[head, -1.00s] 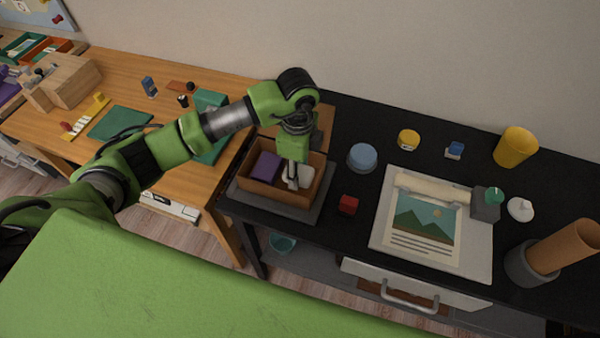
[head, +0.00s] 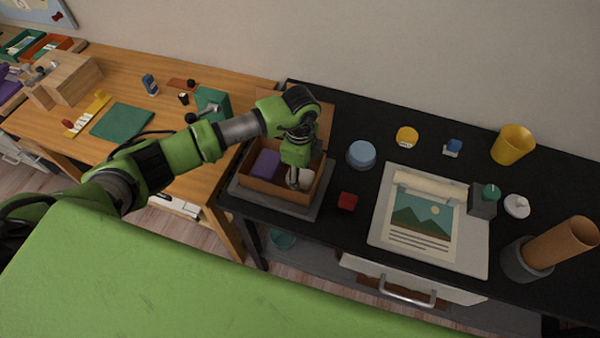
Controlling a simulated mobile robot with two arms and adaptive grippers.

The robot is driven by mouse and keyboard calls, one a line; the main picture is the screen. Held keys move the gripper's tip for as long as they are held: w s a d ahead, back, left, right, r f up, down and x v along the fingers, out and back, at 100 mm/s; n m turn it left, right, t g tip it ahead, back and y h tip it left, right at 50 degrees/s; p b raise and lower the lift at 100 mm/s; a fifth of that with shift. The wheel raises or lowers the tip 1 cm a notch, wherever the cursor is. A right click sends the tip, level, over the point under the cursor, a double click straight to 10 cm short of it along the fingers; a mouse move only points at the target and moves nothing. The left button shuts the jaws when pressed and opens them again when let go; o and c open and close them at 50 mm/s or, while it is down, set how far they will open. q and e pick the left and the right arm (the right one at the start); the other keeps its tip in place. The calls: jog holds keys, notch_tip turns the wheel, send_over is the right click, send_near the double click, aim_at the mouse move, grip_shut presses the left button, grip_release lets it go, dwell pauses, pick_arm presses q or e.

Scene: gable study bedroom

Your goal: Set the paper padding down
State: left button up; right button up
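The white paper padding (head: 306,179) is in the right part of an open brown cardboard box (head: 270,193), next to a purple block (head: 265,163). My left gripper (head: 293,185) points down into the box, with its fingers in front of the left side of the padding. The fingers look close together, but the padding and the viewing angle hide whether they grip it. The underside of the padding is hidden, so I cannot tell whether it rests on the box floor. My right gripper is not in view.
The box stands on a grey tray (head: 248,197) at the left end of the black table (head: 340,250). A red cube (head: 347,202) and a blue round container (head: 361,154) are just right of it. A poster board (head: 470,262) lies further right.

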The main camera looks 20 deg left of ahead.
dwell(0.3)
pick_arm(q)
jog(key=shift+r, duration=0.3)
notch_tip(320, 180, up, 12)
jog(key=b, duration=0.2)
jog(key=shift+b, duration=0.35)
jog(key=shift+f, duration=0.15)
